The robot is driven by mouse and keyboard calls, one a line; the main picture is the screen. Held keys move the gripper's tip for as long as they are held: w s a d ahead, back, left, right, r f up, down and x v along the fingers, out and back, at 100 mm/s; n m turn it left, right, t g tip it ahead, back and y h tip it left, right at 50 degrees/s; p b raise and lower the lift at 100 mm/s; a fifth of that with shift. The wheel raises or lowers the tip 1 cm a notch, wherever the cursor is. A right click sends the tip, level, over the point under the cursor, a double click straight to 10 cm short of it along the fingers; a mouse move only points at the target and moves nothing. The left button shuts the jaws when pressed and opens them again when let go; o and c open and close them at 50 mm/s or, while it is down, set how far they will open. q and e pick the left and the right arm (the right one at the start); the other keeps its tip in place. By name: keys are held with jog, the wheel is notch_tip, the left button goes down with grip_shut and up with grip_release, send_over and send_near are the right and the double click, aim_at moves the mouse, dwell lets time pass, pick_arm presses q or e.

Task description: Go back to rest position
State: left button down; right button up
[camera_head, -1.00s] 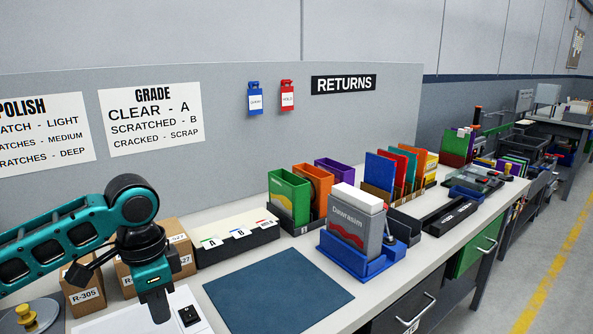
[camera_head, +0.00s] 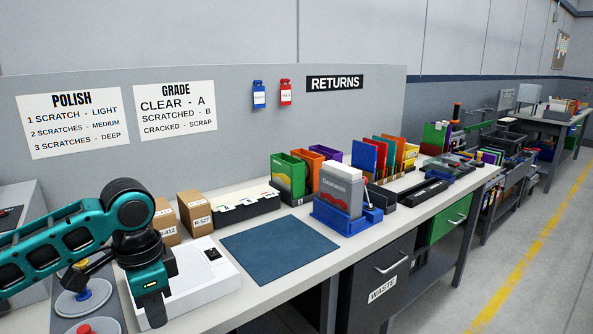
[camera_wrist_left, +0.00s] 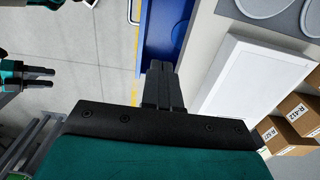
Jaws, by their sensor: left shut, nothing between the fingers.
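My left gripper (camera_head: 155,316) hangs fingers down at the lower left of the head view, over the near edge of the bench by a white flat box (camera_head: 215,270). In the left wrist view its two black fingers (camera_wrist_left: 163,82) are together with nothing between them. My right gripper (camera_wrist_left: 42,77) shows at the left edge of the left wrist view, with its two dark fingers apart and empty. It is out of sight in the head view.
The bench carries a blue mat (camera_head: 278,245), two cardboard boxes (camera_head: 195,212), a grey box in a blue holder (camera_head: 340,192) and coloured upright sleeves. A grey plate with round discs (camera_head: 85,300) lies at the lower left. The floor at right is clear.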

pick_arm(q)
jog(key=s+d+f+n+t+h, duration=0.25)
jog(key=d+f+t+h, duration=0.35)
jog(key=d+f, duration=1)
jog(key=s+a+f+n+t+y, duration=0.4)
jog(key=s+a+f, duration=0.4)
jog(key=s+a, duration=0.3)
jog(key=shift+s+a+f+n+t, duration=0.15)
jog(key=shift+s+n+t, duration=0.25)
jog(key=shift+s+n, duration=0.5)
